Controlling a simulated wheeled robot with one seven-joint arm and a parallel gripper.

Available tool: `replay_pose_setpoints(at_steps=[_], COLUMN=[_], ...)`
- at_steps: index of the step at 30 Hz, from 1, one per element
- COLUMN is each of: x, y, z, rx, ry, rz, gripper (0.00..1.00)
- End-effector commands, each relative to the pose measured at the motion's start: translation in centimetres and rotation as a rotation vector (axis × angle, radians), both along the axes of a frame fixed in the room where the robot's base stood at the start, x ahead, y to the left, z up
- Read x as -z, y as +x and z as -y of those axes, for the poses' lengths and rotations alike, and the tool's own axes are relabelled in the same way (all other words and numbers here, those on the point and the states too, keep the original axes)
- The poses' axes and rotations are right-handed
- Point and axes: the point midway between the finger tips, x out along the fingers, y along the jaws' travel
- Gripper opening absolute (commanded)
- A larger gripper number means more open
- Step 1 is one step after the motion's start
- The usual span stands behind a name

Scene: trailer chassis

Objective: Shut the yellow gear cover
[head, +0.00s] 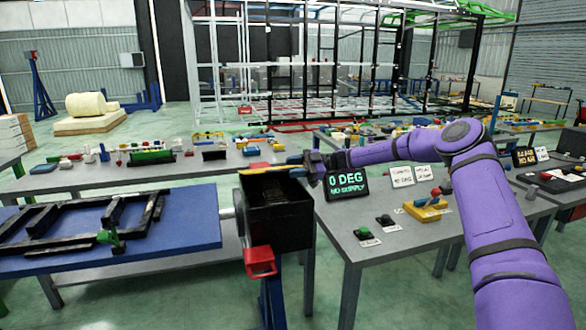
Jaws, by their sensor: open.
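A black open-topped gearbox housing (280,228) stands on a blue post in the middle of the head view. A narrow yellow edge, apparently the gear cover (262,167), shows along the top rear of the housing. The inside of the housing is exposed, so the cover looks open. My purple arm reaches in from the right, and my gripper (312,168) is at the housing's upper right corner, close to the cover. The gripper is open and small in view. I cannot tell whether it touches the cover.
A red handle (259,262) sticks out at the housing's front. A blue table (190,228) with a black frame stands left. A grey bench (400,245) on the right holds a "0 DEG NO SUPPLY" display (347,185), buttons and a yellow control block (427,208).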

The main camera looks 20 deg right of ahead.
Motion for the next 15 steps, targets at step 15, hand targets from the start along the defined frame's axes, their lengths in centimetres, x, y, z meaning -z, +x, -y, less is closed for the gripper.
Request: replay_pose_setpoints(at_steps=[15], x=[0.0], y=[0.1], z=[8.6], rx=[0.004], ry=[0.000], rz=[0.000], gripper=[0.40])
